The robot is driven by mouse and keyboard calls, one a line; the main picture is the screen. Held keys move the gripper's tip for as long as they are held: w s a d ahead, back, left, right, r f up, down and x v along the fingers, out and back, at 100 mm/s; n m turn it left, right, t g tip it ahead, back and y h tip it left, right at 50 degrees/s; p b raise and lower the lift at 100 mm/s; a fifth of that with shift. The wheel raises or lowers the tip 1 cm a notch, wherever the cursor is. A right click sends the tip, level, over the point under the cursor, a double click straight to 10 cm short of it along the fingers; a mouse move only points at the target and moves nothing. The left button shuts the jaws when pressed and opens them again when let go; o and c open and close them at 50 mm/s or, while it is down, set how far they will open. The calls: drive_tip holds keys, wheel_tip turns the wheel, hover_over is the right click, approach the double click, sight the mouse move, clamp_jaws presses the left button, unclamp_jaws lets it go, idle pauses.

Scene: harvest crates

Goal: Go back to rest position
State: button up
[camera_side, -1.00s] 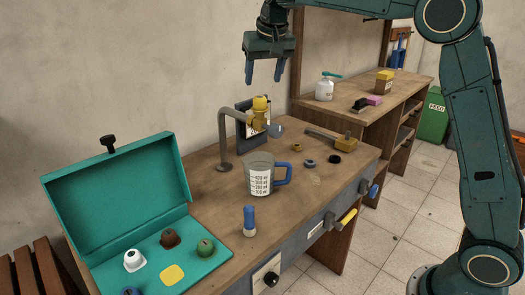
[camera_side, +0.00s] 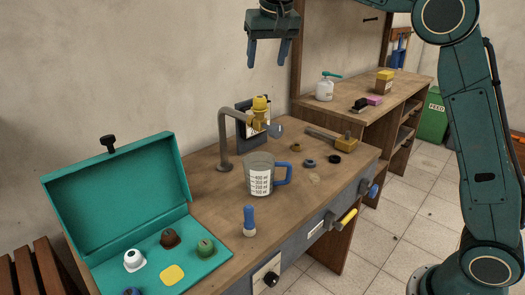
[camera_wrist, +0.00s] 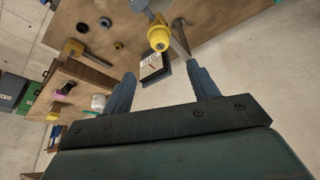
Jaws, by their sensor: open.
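My gripper (camera_side: 267,54) hangs high above the back of the workbench, fingers pointing down, open and empty. In the wrist view my gripper (camera_wrist: 165,82) shows two blue fingers apart with nothing between them. Below it stands a grey curved pipe with a yellow fitting (camera_side: 261,104), which also shows in the wrist view (camera_wrist: 160,38). The fingers are well clear of it and of the bench top.
A measuring jug with a blue handle (camera_side: 260,177), a blue-capped item (camera_side: 249,221) and several small rings stand on the bench (camera_side: 215,205). An open teal case (camera_side: 118,205) is at the left. A second bench (camera_side: 400,88) stands behind. The air around my gripper is free.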

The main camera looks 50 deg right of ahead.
idle(0.4)
drive_tip(key=s+d+n, duration=0.1)
drive_tip(key=s+n, duration=0.2)
drive_tip(key=s, duration=1.4)
drive_tip(key=s+a+f+n+y, duration=0.1)
drive_tip(key=s+a+f, duration=0.1)
drive_tip(key=s+f, duration=0.4)
drive_tip(key=s+a+f+n+t, duration=0.1)
drive_tip(key=s+a+f, duration=0.1)
drive_tip(key=s+f, duration=0.5)
drive_tip(key=s, duration=0.4)
drive_tip(key=shift+s+f+t+y, duration=0.15)
drive_tip(key=shift+s+t+y, duration=0.15)
drive_tip(key=shift+y, duration=0.1)
